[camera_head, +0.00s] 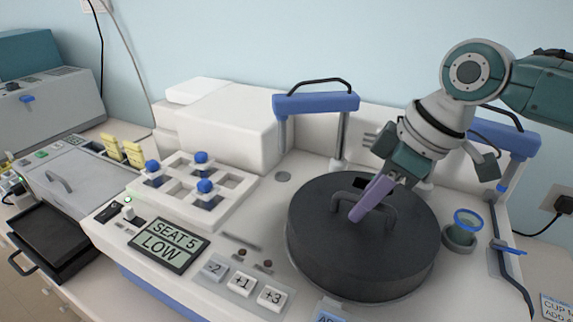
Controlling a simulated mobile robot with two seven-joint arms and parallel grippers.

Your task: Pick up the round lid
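The round lid (335,258) is a thick dark grey disc with an arched handle (391,213) on top. It sits on the right part of the white machine, apparently flat. My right gripper (366,206) comes down from the upper right, with its purple finger at the lid's handle and overlapping it in the view. The far finger is mostly hidden, so I cannot tell whether the gripper is closed on the handle. My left gripper is not in view.
The white machine has a display (161,246) reading "SEAT 5 LOW". A rack with blue-knobbed pieces (205,186) stands left of the lid. A blue-rimmed cup (461,231) is close to the lid's right side. Blue-topped handled frames (315,103) stand behind.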

